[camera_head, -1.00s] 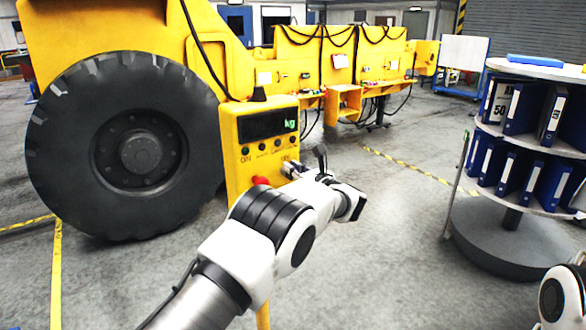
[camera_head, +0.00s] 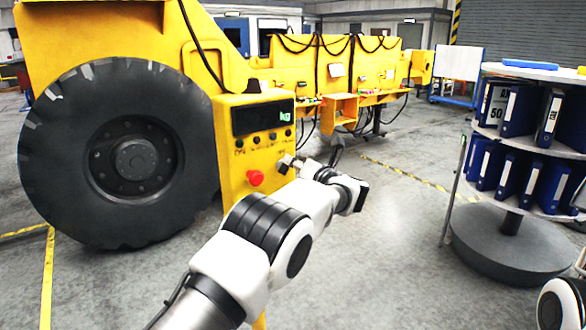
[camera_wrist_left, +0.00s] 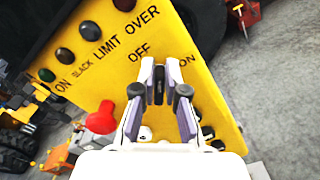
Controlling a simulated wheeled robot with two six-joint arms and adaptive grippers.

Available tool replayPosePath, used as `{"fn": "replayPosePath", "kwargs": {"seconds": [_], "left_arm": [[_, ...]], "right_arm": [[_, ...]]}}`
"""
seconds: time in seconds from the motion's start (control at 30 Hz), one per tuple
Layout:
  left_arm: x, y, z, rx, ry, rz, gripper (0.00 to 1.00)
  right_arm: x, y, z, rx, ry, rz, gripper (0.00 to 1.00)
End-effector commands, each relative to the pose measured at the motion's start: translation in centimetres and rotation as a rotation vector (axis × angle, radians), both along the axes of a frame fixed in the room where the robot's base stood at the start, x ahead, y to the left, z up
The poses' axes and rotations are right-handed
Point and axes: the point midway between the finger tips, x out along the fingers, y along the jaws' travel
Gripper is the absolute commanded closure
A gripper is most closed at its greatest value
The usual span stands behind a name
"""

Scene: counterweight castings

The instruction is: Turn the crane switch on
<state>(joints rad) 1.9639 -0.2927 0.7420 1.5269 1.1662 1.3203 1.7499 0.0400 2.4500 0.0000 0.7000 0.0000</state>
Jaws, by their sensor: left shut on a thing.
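The yellow crane control box (camera_head: 232,185) stands beside the big black tyre, with a dark display marked kg, a row of small round indicators and a red button (camera_head: 255,178). The red button also shows in the left wrist view (camera_wrist_left: 101,118). My left gripper (camera_head: 289,163) is at the box's right side, right of the red button. In the left wrist view my left gripper (camera_wrist_left: 159,84) is shut on the crane switch, just below the OFF and ON labels.
The large black tyre (camera_head: 70,165) is close on the left. A round shelf stand (camera_head: 500,235) with blue binders is at the right. Yellow machinery (camera_head: 300,70) stands behind. The grey floor between box and stand is clear.

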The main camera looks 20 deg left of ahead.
Motion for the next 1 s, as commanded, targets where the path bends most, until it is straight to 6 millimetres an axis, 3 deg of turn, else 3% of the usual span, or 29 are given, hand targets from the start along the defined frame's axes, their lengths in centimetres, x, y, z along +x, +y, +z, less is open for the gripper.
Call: {"fn": "replayPosePath", "kwargs": {"seconds": [0.7,1.0], "left_arm": [[0.5,-0.1,-0.7,0.410,0.525,0.008,1.00],[0.6,-0.1,-1.0,0.529,0.674,0.009,1.00]], "right_arm": [[0.0,0.0,0.5,0.000,0.000,0.000,0.60],[0.0,0.0,0.9,0.000,0.000,0.000,0.60]]}}
